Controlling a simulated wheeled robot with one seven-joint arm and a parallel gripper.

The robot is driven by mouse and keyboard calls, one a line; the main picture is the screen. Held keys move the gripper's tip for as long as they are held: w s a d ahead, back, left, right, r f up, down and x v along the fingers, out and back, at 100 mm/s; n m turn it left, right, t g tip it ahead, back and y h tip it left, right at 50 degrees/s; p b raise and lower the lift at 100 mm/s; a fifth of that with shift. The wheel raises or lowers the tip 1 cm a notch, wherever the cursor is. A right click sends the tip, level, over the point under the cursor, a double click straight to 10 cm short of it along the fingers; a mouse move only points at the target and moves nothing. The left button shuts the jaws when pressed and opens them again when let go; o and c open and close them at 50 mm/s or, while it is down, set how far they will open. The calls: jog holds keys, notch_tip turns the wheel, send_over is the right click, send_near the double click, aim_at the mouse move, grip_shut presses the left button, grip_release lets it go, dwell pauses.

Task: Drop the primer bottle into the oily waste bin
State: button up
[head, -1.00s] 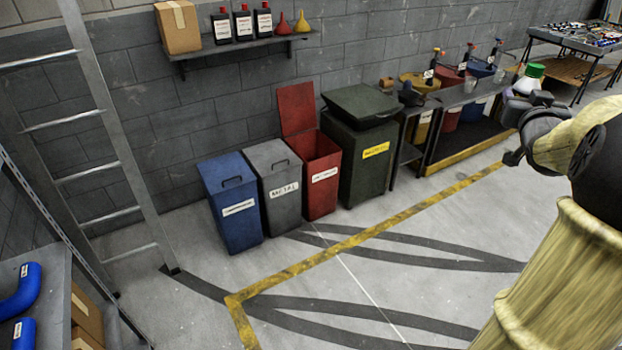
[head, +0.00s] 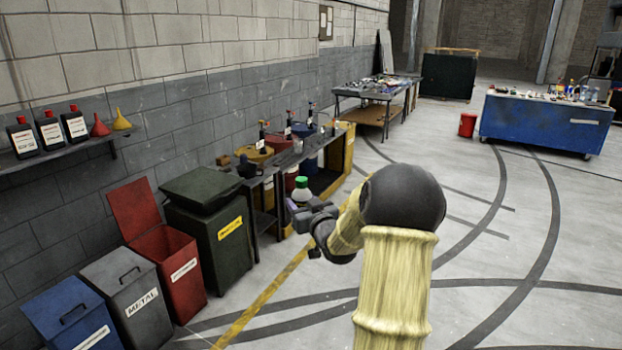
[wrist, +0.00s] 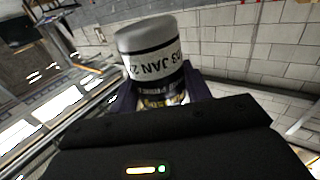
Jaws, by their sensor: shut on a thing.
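My gripper (head: 312,217) is shut on a white bottle with a green cap (head: 301,191), held upright in the head view in front of the bench by the wall. In the wrist view the held bottle (wrist: 150,45) shows a pale end, a white label reading about "03 JAN" and a darker band; the gripper's fingers hide its sides. A red bin (head: 178,270) with its lid raised stands left of the gripper, well apart from it. Its white label is too blurred to read, so I cannot confirm that it is the oily waste bin.
A grey METAL bin (head: 135,305) and a blue bin (head: 70,322), both lidded, stand left of the red one. A dark green bin (head: 222,250) with a yellow label stands right of it. A wall shelf (head: 70,150) hangs above. The floor right of the bins is clear.

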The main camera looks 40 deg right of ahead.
jog(key=w+a+f+n+y, duration=0.1)
jog(key=a+f+y, duration=0.1)
jog(key=a+f, duration=0.35)
jog(key=w+a+f+n+y, duration=0.1)
jog(key=a+f, duration=0.1)
jog(key=f, duration=0.6)
jog(key=s+a+f+b, duration=0.1)
jog(key=s+a+f, duration=0.3)
jog(key=a+f, duration=0.7)
jog(key=s+a+f+b, duration=0.1)
jog(key=s+a+f, duration=0.4)
jog(key=a+f, duration=0.6)
jog(key=shift+f, duration=0.55)
jog(key=shift+d, duration=0.1)
